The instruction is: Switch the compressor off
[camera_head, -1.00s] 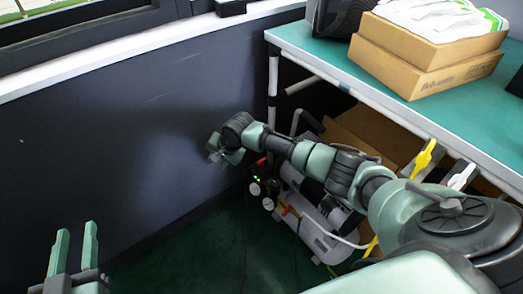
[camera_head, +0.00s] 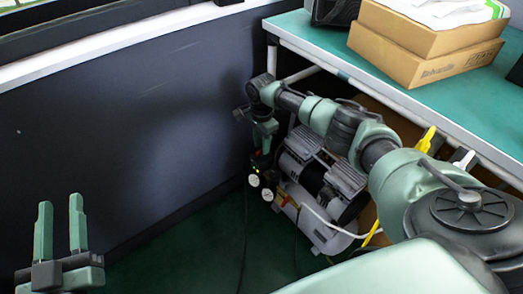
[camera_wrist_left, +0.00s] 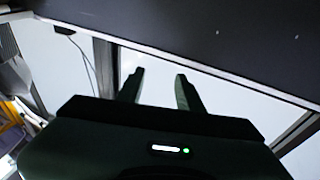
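The compressor (camera_head: 318,228) stands on the floor under the workbench, with a light tank, a dark motor on top and two round gauges (camera_head: 253,180) at its left end. Small lights show just above the gauges. My right gripper (camera_head: 262,150) points down at the compressor's left end, just above the gauges. Its fingers are small and dark here, so I cannot tell whether they are open or touching anything. The switch itself cannot be made out. My left gripper (camera_head: 60,230) is at the lower left, open and empty. Its parted fingers also show in the left wrist view (camera_wrist_left: 160,90).
The green-topped workbench (camera_head: 320,40) overhangs the compressor and carries cardboard boxes (camera_head: 425,50). A dark wall (camera_head: 120,130) runs along the left. Yellow and white tools (camera_head: 427,139) hang at the bench edge. A dark cable hangs left of the gauges.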

